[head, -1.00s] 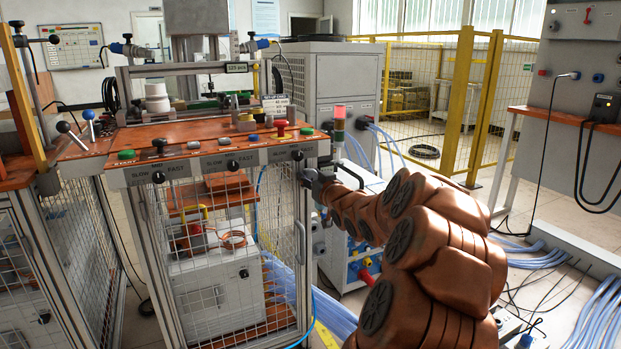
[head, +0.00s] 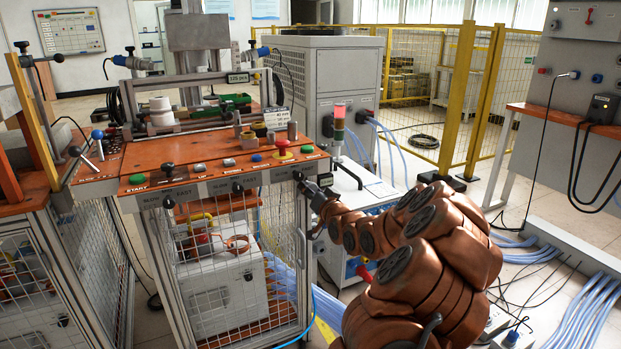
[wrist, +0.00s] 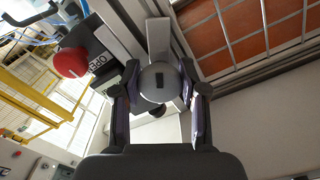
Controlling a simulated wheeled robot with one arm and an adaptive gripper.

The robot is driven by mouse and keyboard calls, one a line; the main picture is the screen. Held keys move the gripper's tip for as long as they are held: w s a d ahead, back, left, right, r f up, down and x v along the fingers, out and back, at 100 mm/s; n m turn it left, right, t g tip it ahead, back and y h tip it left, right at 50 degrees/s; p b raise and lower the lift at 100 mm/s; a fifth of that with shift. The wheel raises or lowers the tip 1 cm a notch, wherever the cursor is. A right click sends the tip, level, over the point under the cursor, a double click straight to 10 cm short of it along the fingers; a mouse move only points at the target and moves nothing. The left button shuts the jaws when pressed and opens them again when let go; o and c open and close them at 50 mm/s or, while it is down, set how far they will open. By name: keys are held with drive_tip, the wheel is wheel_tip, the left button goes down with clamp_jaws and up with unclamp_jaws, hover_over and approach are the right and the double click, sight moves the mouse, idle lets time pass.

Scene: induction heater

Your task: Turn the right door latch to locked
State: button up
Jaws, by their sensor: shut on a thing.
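The right door latch (wrist: 150,92) appears in the wrist view as a round grey knob with a dark square at its centre and a pale bar beyond it. My gripper (wrist: 160,84) has one finger on each side of the knob and is shut on it. A label beside it appears to read "OPEN". In the head view my gripper (head: 312,191) is at the upper right corner of the mesh door (head: 238,262), just below the worktop edge. My gripper hides the latch there, so its angle cannot be read from that view.
A red round knob (wrist: 71,62) sits close to the left finger. The orange worktop (head: 110,190) with buttons and dials is above the door. A door handle (head: 300,247) is below my gripper. A signal lamp (head: 339,120) and cooling unit (head: 345,80) stand behind.

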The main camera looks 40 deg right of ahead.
drive_tip(key=m+p, duration=0.2)
drive_tip(key=shift+r+m+p, duration=0.25)
drive_tip(key=shift+m+p, duration=0.05)
drive_tip(key=shift+m, duration=0.1)
drive_tip(key=m+p, duration=0.1)
drive_tip(key=m, duration=0.1)
drive_tip(key=shift+m, duration=0.4)
drive_tip(key=m+p, duration=0.1)
drive_tip(key=m, duration=0.2)
drive_tip(key=shift+f, duration=0.1)
drive_tip(key=shift+m, duration=1.7)
drive_tip(key=o, duration=1.1)
drive_tip(key=shift+o, duration=0.2)
drive_tip(key=v, duration=1.2)
